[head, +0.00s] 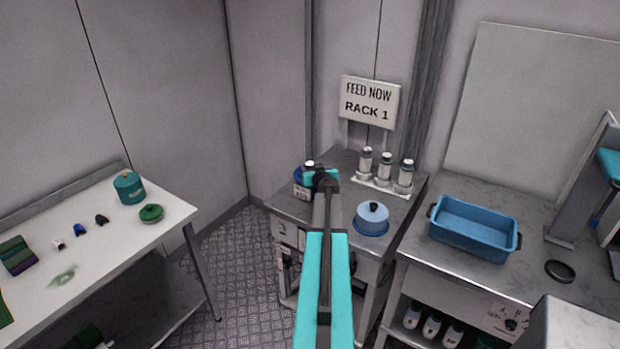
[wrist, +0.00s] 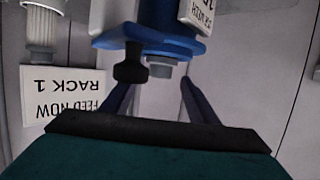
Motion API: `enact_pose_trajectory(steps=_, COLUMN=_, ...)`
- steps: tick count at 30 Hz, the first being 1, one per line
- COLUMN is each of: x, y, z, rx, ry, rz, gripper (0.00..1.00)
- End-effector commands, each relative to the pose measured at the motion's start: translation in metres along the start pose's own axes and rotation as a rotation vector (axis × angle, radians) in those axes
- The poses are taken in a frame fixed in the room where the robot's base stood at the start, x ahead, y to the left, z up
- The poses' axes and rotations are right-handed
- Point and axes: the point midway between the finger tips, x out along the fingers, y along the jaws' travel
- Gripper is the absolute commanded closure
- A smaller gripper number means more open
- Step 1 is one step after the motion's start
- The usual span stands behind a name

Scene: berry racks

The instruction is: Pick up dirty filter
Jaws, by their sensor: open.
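No object is plainly marked as a dirty filter. A blue-and-white container (head: 300,183) stands at the left of the middle stand, partly hidden by my arm. In the wrist view, which is upside down, a blue housing (wrist: 172,44) with a black knob (wrist: 130,66) and white label is close beyond my gripper (wrist: 157,86). The gripper is open, its two dark fingers apart, with nothing visibly held. In the head view my gripper (head: 321,178) is over the container's right side; contact is unclear. White ribbed cylinders (head: 385,166) stand in a holder; one shows in the wrist view (wrist: 40,30).
A "FEED NOW RACK 1" sign (head: 369,102) stands behind. A blue lidded pot (head: 371,222) is right of my arm. A blue tray (head: 474,220) sits on the right bench. A white table (head: 110,245) with small items is at left. Floor (head: 240,265) shows between.

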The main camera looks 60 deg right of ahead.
Motion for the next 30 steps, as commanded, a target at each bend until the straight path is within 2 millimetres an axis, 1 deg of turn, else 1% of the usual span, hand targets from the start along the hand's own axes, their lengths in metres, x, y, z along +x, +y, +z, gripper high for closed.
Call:
enact_pose_trajectory(steps=3, x=0.011, y=0.000, z=-0.002, rx=0.001, ry=0.000, rz=-0.001, gripper=0.46)
enact_pose_trajectory(steps=10, x=0.024, y=-0.001, z=-0.001, rx=0.000, ry=0.000, rz=-0.001, gripper=0.46)
enact_pose_trajectory(steps=29, x=0.026, y=-0.002, z=0.000, rx=0.000, ry=0.000, rz=-0.002, gripper=0.46)
enact_pose_trajectory(steps=30, x=0.026, y=-0.002, z=0.000, rx=0.000, ry=0.000, rz=-0.002, gripper=0.49)
